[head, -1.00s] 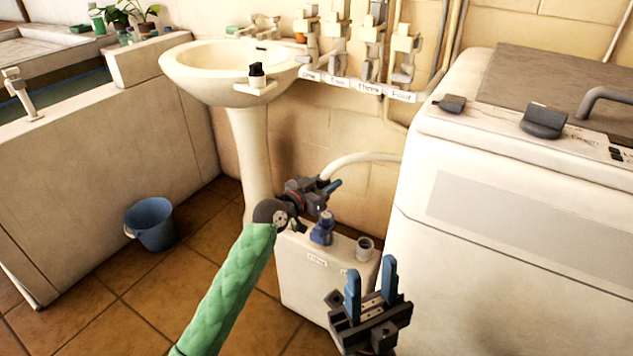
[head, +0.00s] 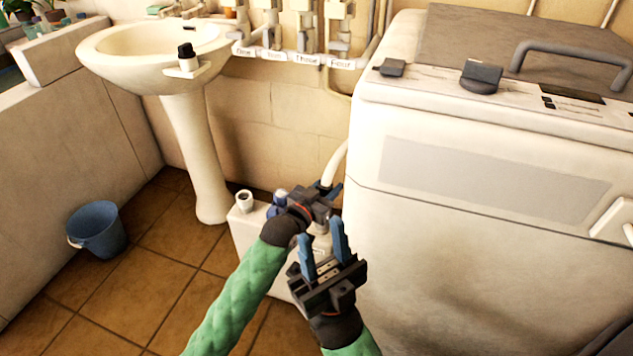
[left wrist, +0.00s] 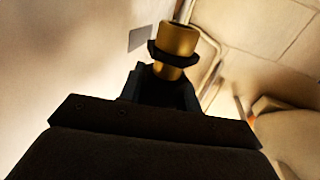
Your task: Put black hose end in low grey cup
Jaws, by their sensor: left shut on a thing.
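My left gripper (head: 326,196) is shut on the end of the pale hose (head: 335,165), which comes from beside the white machine. In the left wrist view, a gold-brown cylinder with a black collar (left wrist: 174,48) stands in its jaws (left wrist: 162,85). This gripper is over the right part of a white box (head: 248,232). On the box are a pale open cup (head: 244,200) at the left and a blue fitting (head: 279,199). The low grey cup on the box's right is mostly or wholly hidden behind my left gripper. My right gripper (head: 324,249) is open and empty, in front of the left one.
The white machine (head: 460,230) fills the right side. A washbasin (head: 145,45) on a pedestal and a row of taps stand behind. A blue bucket (head: 97,230) is on the tiled floor at left. The floor between bucket and box is clear.

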